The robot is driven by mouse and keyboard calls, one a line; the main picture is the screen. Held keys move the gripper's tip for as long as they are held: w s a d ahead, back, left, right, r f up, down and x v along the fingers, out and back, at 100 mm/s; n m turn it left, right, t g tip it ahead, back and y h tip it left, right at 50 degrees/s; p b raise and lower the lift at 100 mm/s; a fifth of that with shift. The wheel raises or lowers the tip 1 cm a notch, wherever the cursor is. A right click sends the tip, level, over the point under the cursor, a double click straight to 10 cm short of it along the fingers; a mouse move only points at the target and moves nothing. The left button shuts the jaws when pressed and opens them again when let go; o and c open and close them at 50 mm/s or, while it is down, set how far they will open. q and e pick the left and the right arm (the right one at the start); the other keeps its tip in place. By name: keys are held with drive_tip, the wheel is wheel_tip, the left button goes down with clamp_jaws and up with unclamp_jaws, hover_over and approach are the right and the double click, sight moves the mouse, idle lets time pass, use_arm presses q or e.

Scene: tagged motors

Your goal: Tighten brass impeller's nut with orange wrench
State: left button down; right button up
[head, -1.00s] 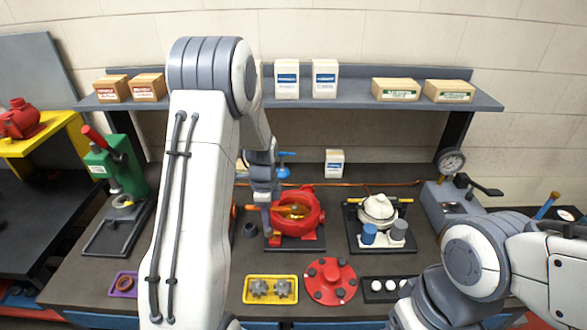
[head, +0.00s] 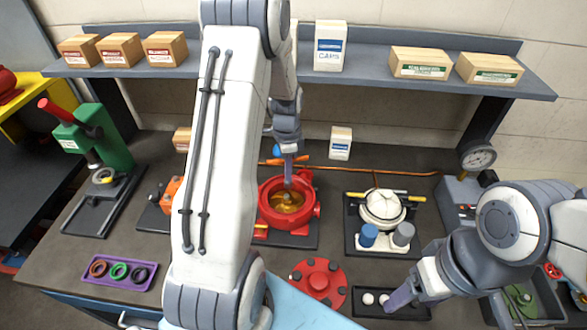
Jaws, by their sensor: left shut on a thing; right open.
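The red pump housing (head: 262,208) sits open on a dark base plate in the middle of the bench. Inside it lies the brass impeller (head: 280,207), with its grey hub or nut (head: 287,197) at the centre. My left gripper (head: 288,178) reaches down over the housing, shut on the orange wrench (head: 303,161), which shows on both sides of the fingers. Whether the wrench touches the nut is hard to tell. My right gripper (head: 398,300) is open, at the black tray of white balls at the front right; its fingertips are partly unclear.
A white motor (head: 383,207) with blue and grey cylinders stands right of the housing. A red round cover (head: 318,283) lies in front. A purple tray (head: 108,272) holds rings. A green press (head: 100,140) stands left, a gauge unit (head: 460,195) right. A shelf (head: 375,76) carries boxes.

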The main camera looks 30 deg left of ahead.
use_arm(q)
drive_tip(key=shift+a+f+n, duration=0.15)
drive_tip(key=shift+f+n, duration=0.3)
drive_tip(key=shift+n, duration=0.55)
drive_tip(key=shift+f+n+b, duration=0.2)
drive_tip(key=shift+n+b, duration=0.3)
drive_tip(key=shift+n, duration=0.2)
drive_tip(key=n, duration=0.3)
drive_tip(key=n+b, duration=0.1)
drive_tip(key=n, duration=0.2)
drive_tip(key=shift+s+f, duration=0.1)
drive_tip(key=shift+f, duration=0.1)
drive_tip(key=n, duration=0.7)
drive_tip(key=shift+f+n, duration=0.3)
drive_tip(key=n, duration=0.4)
drive_tip(key=shift+f, duration=0.25)
drive_tip(key=shift+f+n, duration=0.15)
drive_tip(key=shift+n, duration=1.65)
